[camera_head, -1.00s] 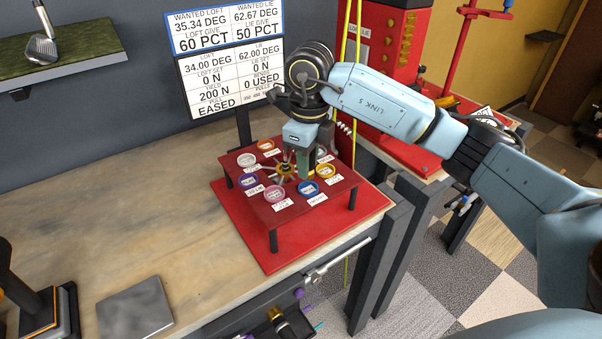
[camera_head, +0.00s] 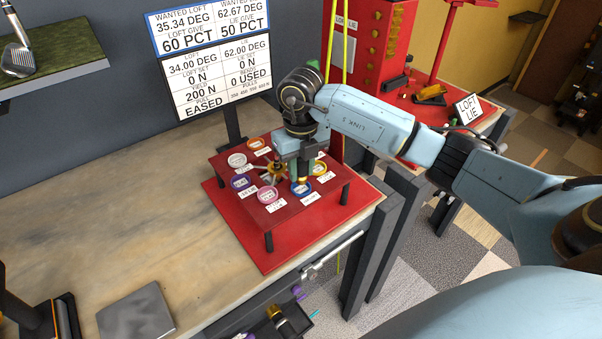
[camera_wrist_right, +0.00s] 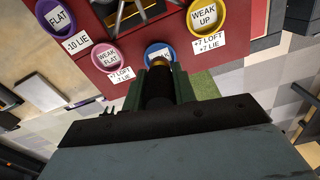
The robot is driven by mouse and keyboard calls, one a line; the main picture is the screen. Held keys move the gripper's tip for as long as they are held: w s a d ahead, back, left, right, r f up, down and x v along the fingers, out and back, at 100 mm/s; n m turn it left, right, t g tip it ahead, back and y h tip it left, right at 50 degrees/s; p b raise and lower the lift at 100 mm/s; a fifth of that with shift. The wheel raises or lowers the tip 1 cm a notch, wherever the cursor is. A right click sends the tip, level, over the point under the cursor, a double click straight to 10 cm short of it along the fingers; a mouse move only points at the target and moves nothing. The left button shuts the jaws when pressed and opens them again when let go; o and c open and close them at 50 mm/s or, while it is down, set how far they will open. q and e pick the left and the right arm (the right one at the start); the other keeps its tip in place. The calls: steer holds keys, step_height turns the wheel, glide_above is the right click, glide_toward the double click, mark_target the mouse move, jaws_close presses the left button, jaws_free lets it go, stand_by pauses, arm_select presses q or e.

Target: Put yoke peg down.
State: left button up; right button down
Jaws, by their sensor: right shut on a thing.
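My right gripper (camera_head: 301,172) is over the front right of a small red table, above the blue ring (camera_head: 301,188). It is shut on the yoke peg, a dark piece (camera_wrist_right: 158,88) between the fingers in the right wrist view. A brass-coloured part (camera_wrist_right: 158,62) shows at its far end, at the blue ring (camera_wrist_right: 158,48). The fingers hide much of the peg, and I cannot tell whether it is seated in the ring. My left gripper is not in view.
The red table (camera_head: 287,218) holds several coloured, labelled rings, including a pink one (camera_head: 268,194) and a yellow one (camera_head: 319,169). A brass spoked piece (camera_head: 272,169) stands among them. A sign (camera_head: 215,75) stands behind. The wooden bench (camera_head: 150,210) is mostly clear at left.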

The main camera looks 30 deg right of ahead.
step_height(320, 180, down, 2)
steer(key=shift+f, duration=0.2)
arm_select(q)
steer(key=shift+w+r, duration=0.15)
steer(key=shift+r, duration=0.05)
arm_select(e)
steer(key=shift+f, duration=0.2)
steer(key=c, duration=1.1)
jaws_free()
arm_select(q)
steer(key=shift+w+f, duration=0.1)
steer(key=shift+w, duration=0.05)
